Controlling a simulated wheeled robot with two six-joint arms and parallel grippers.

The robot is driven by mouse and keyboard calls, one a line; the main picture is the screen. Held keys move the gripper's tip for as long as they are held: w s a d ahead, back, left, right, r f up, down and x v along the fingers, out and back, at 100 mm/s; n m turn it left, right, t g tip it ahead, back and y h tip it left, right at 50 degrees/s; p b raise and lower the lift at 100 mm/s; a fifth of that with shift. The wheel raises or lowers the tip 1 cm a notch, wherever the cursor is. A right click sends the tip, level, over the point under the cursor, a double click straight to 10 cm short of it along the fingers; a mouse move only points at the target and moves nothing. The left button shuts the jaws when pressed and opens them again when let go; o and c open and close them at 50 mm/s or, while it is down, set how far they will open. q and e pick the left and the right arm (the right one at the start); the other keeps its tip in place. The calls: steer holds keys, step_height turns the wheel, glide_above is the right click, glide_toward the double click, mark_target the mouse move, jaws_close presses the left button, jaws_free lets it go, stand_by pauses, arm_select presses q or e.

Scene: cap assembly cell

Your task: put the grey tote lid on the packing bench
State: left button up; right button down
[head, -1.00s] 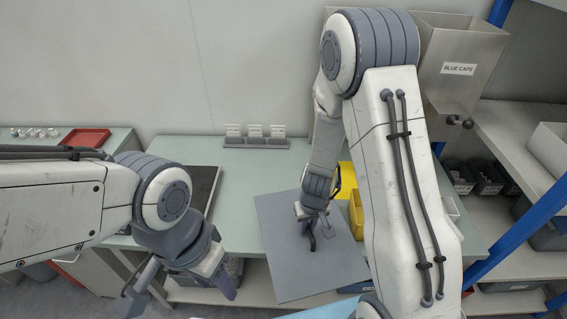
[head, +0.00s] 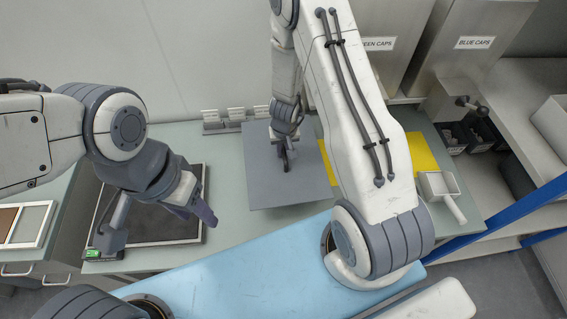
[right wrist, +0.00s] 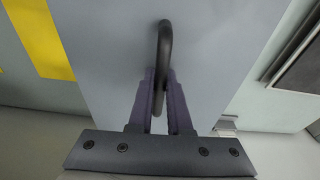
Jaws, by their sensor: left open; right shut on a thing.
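The grey tote lid (head: 268,178) is a flat panel with a black bar handle. My right gripper (head: 285,160) is shut on that handle, which also shows between the fingers in the right wrist view (right wrist: 165,60). The lid is over the pale green packing bench (head: 228,180), roughly flat. I cannot tell whether it touches the bench top. It partly covers a yellow area. My left gripper (head: 205,212) is open and empty, over the dark mat at the left of the bench and apart from the lid.
The dark framed mat (head: 150,222) lies left of the lid, with bare bench between. Small card holders (head: 235,118) stand behind the lid. A bin marked BLUE CAPS (head: 475,42) stands behind.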

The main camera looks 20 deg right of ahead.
steer(key=shift+w+d+r+p, duration=0.15)
steer(key=shift+w+p, duration=0.15)
steer(key=shift+w+f+m, duration=0.15)
steer(key=shift+f+m, duration=0.1)
steer(key=shift+m, duration=0.05)
arm_select(q)
step_height(320, 180, down, 8)
steer(key=b, duration=1)
steer(key=shift+f, duration=0.15)
arm_select(e)
step_height(320, 180, down, 10)
arm_select(q)
steer(key=shift+s, duration=0.1)
arm_select(e)
steer(key=shift+f, duration=0.1)
steer(key=shift+f, duration=0.15)
steer(key=c, duration=0.8)
jaws_free()
steer(key=shift+c, duration=0.2)
arm_select(q)
steer(key=shift+f, duration=0.1)
